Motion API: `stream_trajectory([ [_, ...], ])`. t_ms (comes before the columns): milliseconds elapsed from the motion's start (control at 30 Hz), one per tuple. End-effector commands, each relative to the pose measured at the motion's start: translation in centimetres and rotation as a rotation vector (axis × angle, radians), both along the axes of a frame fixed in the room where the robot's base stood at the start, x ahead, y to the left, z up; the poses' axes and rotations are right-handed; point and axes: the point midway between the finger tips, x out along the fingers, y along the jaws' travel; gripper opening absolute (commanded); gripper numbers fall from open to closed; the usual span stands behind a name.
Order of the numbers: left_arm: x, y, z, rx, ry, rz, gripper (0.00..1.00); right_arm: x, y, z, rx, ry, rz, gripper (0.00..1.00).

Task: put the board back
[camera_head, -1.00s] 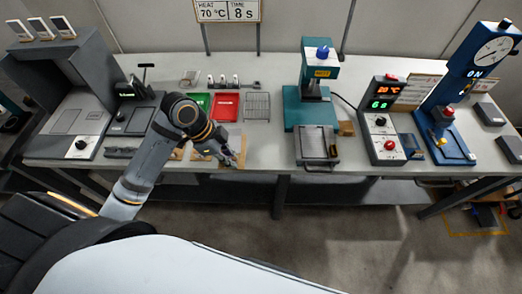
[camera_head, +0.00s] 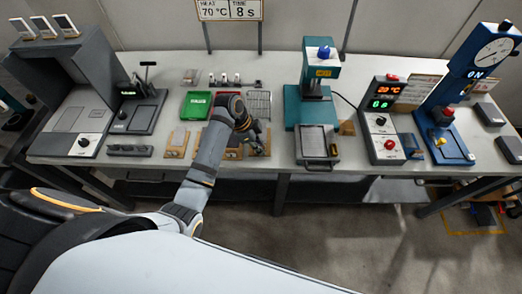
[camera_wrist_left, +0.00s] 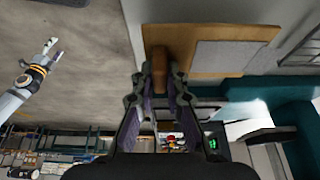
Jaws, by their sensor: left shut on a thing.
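A tan wooden board with a pale grey panel shows large at the top of the left wrist view (camera_wrist_left: 205,50). My left gripper (camera_wrist_left: 159,88) is shut on the board's brown handle (camera_wrist_left: 159,62). In the head view my left gripper (camera_head: 254,143) is at the front of the bench, left of the teal press, and the arm hides part of the boards there. Another tan board (camera_head: 177,145) lies left of my arm. An arm that looks like my right one, with its gripper (camera_wrist_left: 48,50), shows small in the wrist view; its jaws are unclear.
The teal press (camera_head: 303,112) has a dark plate (camera_head: 317,143) in front of it. A green tray (camera_head: 195,105), a mostly hidden red tray and a wire rack (camera_head: 259,103) lie behind my gripper. A control box (camera_head: 384,125) and a blue gauge stand (camera_head: 447,130) are at right.

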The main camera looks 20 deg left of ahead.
Motion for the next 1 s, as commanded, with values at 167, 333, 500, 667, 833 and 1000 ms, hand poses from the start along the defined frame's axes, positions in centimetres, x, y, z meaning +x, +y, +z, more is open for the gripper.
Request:
stream_trajectory([
  [167, 0.4, -0.2, -0.5, -0.001, 0.000, 0.001, 0.00, 0.0, -0.1, 0.0, -0.001, 0.001, 0.000, 0.62],
  [333, 0.5, -0.3, -3.0, -0.001, 0.003, 0.001, 0.00, -0.1, -0.3, 1.0, -0.004, 0.001, 0.002, 0.62],
  [500, 0.6, -0.3, -3.8, -0.001, -0.002, -0.001, 0.00, -0.1, -0.6, 1.0, -0.007, 0.001, 0.002, 0.62],
  [667, 0.6, -0.3, -3.9, 0.000, -0.001, 0.000, 0.00, -0.1, -0.6, 1.0, -0.007, 0.001, 0.002, 0.62],
  [833, 0.6, -0.2, -4.1, 0.000, -0.001, 0.000, 0.21, 0.0, -0.6, 0.9, -0.007, 0.001, 0.002, 0.62],
  [1000, 0.6, -0.2, -4.1, 0.000, -0.001, 0.000, 0.35, 0.0, -0.6, 0.9, -0.007, 0.000, 0.002, 0.62],
])
